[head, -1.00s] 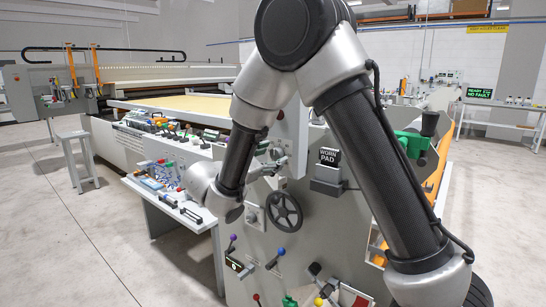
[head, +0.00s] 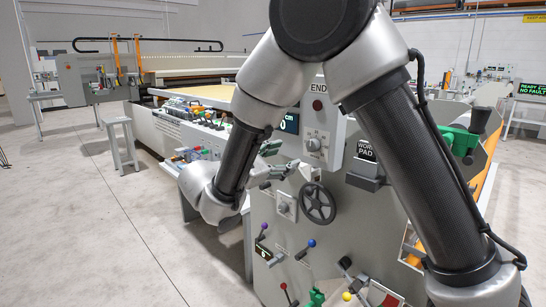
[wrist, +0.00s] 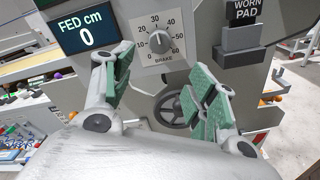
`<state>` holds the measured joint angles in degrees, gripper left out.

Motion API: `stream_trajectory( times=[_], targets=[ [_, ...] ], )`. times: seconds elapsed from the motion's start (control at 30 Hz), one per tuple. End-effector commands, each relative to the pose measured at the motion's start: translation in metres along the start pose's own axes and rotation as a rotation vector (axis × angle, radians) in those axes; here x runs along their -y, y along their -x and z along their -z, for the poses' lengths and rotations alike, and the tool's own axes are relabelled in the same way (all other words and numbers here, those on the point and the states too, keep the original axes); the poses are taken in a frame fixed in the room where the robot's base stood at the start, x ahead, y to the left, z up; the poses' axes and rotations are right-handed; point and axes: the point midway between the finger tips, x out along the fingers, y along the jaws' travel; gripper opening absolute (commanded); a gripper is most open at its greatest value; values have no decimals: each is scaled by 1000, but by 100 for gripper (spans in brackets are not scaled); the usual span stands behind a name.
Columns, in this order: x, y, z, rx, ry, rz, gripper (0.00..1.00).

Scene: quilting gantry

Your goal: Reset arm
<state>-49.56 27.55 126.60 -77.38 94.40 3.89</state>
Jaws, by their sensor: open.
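My gripper (head: 277,172) is in front of the grey end panel (head: 335,240) of the quilting machine in the head view, partly hard to make out against it. My arm is bent, with its upper joint high and its wrist low at left of centre. In the wrist view the gripper (wrist: 165,95) has its two green-padded fingers spread wide apart. Nothing is between them. The brake dial (wrist: 158,42) and a black handwheel (wrist: 172,108) show behind and between the fingers.
A display (wrist: 87,29) reads "FED cm 0". A "WORN PAD" sign (head: 366,152) stands on a grey bracket. Several coloured-knob levers, such as a blue one (head: 312,243), stick out low on the panel. A stool (head: 121,140) stands at left. The floor (head: 90,230) at left is clear.

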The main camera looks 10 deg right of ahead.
Motion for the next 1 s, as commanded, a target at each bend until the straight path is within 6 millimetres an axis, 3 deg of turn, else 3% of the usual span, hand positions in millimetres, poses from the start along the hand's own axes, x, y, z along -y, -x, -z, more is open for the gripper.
stream_trajectory(
  times=[0.17,0.27,0.4,0.6,0.8,1.0],
  targets=[
    [45,-8,23,-91,38,154,58],
    [89,-12,25,-175,23,320,58],
    [150,-23,3,-292,-97,606,58],
    [216,-25,-36,-445,-392,990,58],
    [261,-17,-82,-584,-855,1326,58],
    [286,-16,-132,-646,-1313,1471,58]
  ],
)
